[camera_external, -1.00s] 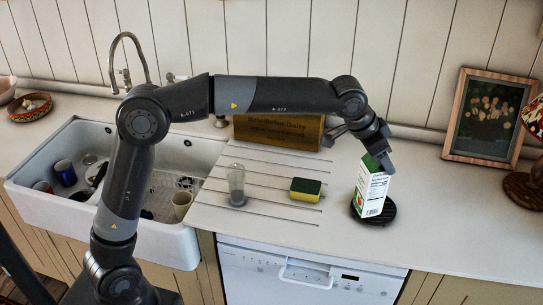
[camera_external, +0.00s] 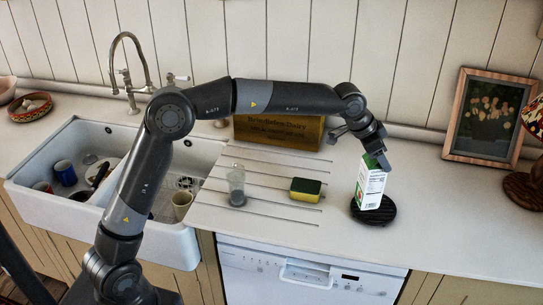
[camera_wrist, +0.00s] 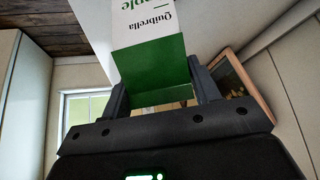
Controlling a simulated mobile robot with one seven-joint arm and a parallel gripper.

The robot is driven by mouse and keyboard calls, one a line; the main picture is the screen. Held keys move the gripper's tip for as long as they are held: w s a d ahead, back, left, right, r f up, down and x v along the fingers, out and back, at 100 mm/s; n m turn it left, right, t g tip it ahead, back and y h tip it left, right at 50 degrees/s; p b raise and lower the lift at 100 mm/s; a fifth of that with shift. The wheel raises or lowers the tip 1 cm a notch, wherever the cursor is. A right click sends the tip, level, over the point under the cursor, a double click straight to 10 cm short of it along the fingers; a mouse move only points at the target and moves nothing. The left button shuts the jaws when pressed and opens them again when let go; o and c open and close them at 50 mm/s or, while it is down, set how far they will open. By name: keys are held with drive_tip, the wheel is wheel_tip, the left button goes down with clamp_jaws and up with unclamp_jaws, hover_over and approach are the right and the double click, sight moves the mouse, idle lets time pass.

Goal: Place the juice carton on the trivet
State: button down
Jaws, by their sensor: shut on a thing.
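The juice carton (camera_external: 371,186), white with green parts and printed panels, is held nearly upright over the round black trivet (camera_external: 387,215) on the counter. My gripper (camera_external: 376,160) is shut on the carton's upper part. The carton's lower end overlaps the trivet in the external view; I cannot tell whether it touches it or hangs just above. In the wrist view the carton (camera_wrist: 150,60), with its green part toward the camera, sits between the two fingers of my gripper (camera_wrist: 162,92).
A yellow-green sponge (camera_external: 305,190) and a clear glass (camera_external: 236,186) stand on the drainboard to the left. A wooden dairy box (camera_external: 279,132) stands behind. A framed picture (camera_external: 489,116) and a lamp (camera_external: 530,190) are at right. The counter right of the trivet is clear.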

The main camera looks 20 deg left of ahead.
sight(371, 182)
drive_tip(key=shift+w+f, duration=0.2)
drive_tip(key=shift+w, duration=0.1)
drive_tip(key=shift+f, duration=1.95)
drive_tip(key=shift+c, duration=2.4)
unclamp_jaws()
drive_tip(key=shift+f, duration=0.1)
